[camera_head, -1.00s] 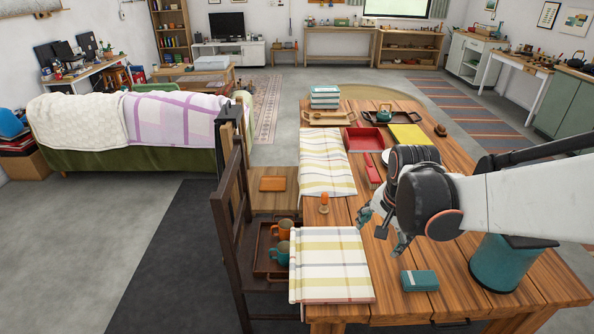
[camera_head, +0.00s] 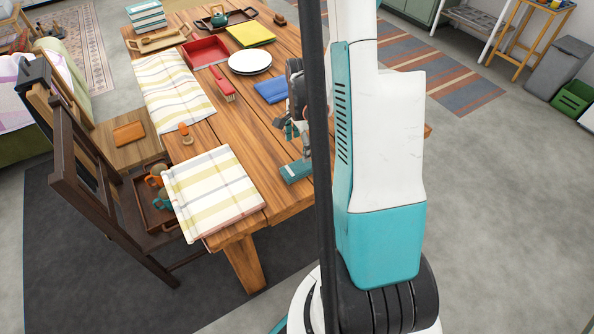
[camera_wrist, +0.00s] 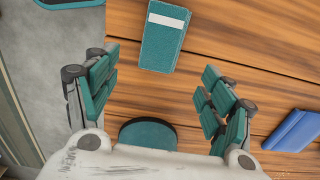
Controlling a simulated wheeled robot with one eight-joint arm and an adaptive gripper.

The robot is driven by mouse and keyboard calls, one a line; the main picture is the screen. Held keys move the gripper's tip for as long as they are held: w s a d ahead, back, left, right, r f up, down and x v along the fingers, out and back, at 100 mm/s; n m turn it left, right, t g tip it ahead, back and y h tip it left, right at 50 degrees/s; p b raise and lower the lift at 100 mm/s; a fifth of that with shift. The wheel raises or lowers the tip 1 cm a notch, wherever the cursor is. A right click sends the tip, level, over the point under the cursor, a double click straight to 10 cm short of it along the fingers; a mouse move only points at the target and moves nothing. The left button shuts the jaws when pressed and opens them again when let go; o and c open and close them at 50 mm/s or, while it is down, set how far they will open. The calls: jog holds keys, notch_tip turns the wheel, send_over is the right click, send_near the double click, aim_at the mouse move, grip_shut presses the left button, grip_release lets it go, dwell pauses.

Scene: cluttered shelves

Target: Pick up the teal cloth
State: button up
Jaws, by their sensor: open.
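The teal cloth (camera_head: 297,170) is a small folded teal piece lying on the wooden table near its front right edge, partly hidden by my arm. It also shows in the wrist view (camera_wrist: 166,45), at the top centre, as a teal rectangle with a white stripe across it. My gripper (camera_wrist: 155,70) is open, with one finger at the left and one at the right and nothing held between them. The cloth lies beyond the fingers and between their lines. In the head view my gripper (camera_head: 297,138) shows just above the cloth, partly hidden by my arm.
A blue folded cloth (camera_head: 270,91) lies beyond the gripper and shows in the wrist view (camera_wrist: 291,130). A striped cloth (camera_head: 213,190), a red brush (camera_head: 224,88), white plates (camera_head: 250,62) and a red tray (camera_head: 205,52) are on the table. A wooden chair (camera_head: 75,165) stands left.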

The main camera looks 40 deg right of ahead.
jog(key=b, duration=0.1)
send_over(299, 167)
jog(key=f, duration=0.2)
jog(key=d+f, duration=0.1)
jog(key=f, duration=0.1)
jog(key=shift+f, duration=0.2)
jog(key=shift+a+f+b, duration=0.2)
jog(key=shift+f+b, duration=0.5)
jog(key=shift+f, duration=0.65)
jog(key=shift+a+f+b, duration=0.2)
jog(key=shift+f+b, duration=0.45)
jog(key=shift+f, duration=0.65)
jog(key=shift+r, duration=0.1)
jog(key=shift+c, duration=0.6)
jog(key=c, duration=1)
